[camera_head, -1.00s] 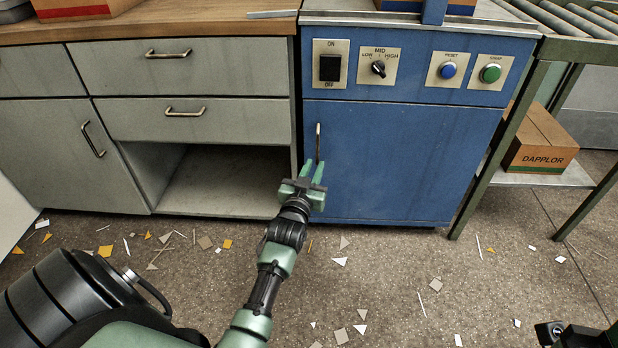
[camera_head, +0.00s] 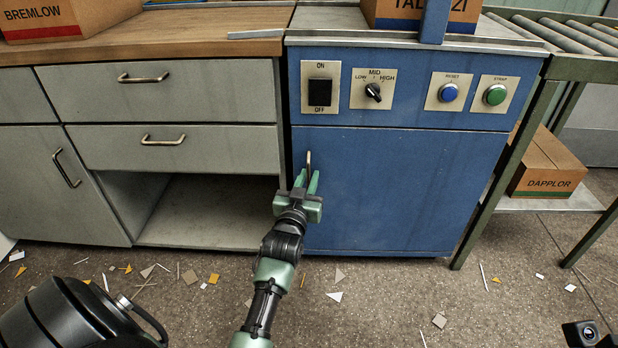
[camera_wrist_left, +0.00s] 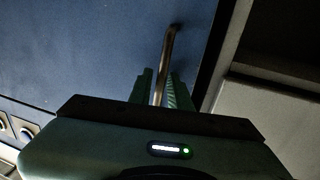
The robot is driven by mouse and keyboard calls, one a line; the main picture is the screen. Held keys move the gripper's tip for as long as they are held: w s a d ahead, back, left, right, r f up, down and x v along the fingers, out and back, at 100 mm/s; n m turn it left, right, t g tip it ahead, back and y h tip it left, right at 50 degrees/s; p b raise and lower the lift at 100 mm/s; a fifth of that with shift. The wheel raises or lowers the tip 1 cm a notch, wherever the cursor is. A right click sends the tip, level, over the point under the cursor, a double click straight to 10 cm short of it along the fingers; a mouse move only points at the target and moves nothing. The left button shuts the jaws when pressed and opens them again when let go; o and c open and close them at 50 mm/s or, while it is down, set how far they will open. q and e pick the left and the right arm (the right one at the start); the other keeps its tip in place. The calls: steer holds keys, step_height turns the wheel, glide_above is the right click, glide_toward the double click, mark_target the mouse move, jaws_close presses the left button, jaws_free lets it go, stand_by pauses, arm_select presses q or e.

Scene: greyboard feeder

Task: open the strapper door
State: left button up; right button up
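The strapper (camera_head: 400,180) is a blue cabinet with a shut front door (camera_head: 400,195). The door's thin upright metal handle (camera_head: 308,160) is near its left edge. My left gripper (camera_head: 308,180) is at the handle, with its green fingers apart. In the left wrist view the handle (camera_wrist_left: 168,50) runs down between the two fingers (camera_wrist_left: 162,88), with a narrow gap showing; contact cannot be made out. The handle's lower end is hidden by the gripper. My right gripper is not in view.
A grey drawer unit (camera_head: 180,95) with an open lower bay stands directly left of the strapper. On the right are a green-framed roller conveyor (camera_head: 560,35) and a DAPPLOR box (camera_head: 548,165) on its low shelf. Scraps litter the floor (camera_head: 390,290).

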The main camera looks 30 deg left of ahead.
arm_select(q)
jaws_close()
steer(key=shift+f, duration=0.1)
stand_by(1.2)
